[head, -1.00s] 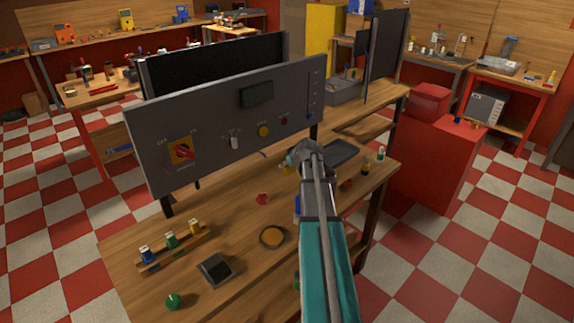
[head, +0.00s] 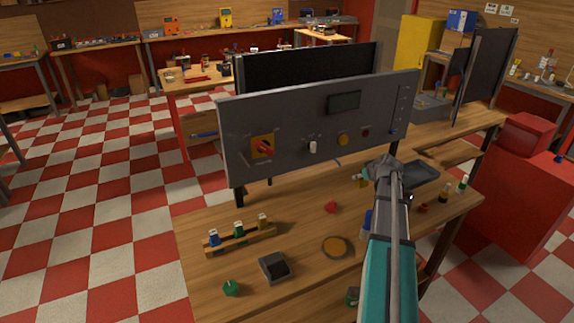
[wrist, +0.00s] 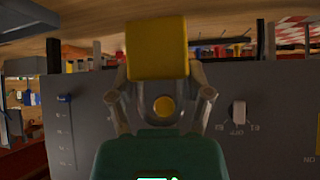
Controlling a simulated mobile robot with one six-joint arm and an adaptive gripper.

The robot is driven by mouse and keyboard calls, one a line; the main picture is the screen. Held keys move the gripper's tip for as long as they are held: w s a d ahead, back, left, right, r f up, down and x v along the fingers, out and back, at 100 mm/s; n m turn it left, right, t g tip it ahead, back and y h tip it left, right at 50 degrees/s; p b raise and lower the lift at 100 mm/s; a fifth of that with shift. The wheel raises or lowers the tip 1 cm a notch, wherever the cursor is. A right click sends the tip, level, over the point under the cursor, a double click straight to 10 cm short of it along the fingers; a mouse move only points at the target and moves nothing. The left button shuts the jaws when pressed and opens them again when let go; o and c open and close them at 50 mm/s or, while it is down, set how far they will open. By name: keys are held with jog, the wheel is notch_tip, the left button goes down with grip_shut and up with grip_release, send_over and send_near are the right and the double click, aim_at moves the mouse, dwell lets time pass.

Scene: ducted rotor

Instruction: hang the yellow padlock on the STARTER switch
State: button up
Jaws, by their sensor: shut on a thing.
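The yellow padlock (wrist: 157,48) is held between the two fingers of my gripper (wrist: 162,92) in the wrist view. The grey upright panel (head: 290,120) carries a red-and-yellow rotary switch (head: 263,147) and a pale-knobbed switch (head: 312,147). The latter also shows in the wrist view (wrist: 238,112), its lettering upside down. The labels are too small to tell which is STARTER. The padlock hangs on neither switch.
A yellow button (head: 343,139) and a red one (head: 365,133) sit on the panel. The wooden bench (head: 300,225) holds a rack of padlocks (head: 240,241), a dark box (head: 275,266), a tape roll (head: 336,247) and a dark tray (head: 420,174). Open bench lies below the panel.

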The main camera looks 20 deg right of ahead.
jog(key=s+a+n+g+y, duration=0.1)
jog(key=s+a+n+y, duration=0.1)
jog(key=a, duration=1.2)
jog(key=s+a+n+g+y, duration=0.1)
jog(key=s+a+n+y, duration=0.2)
jog(key=a, duration=1.2)
jog(key=s+a+n+g+y, duration=0.1)
jog(key=s+a+n+y, duration=0.2)
jog(key=a+n, duration=0.4)
jog(key=a, duration=0.7)
jog(key=shift+s+a+g, duration=0.15)
jog(key=shift+s+g, duration=0.25)
jog(key=shift+s, duration=0.15)
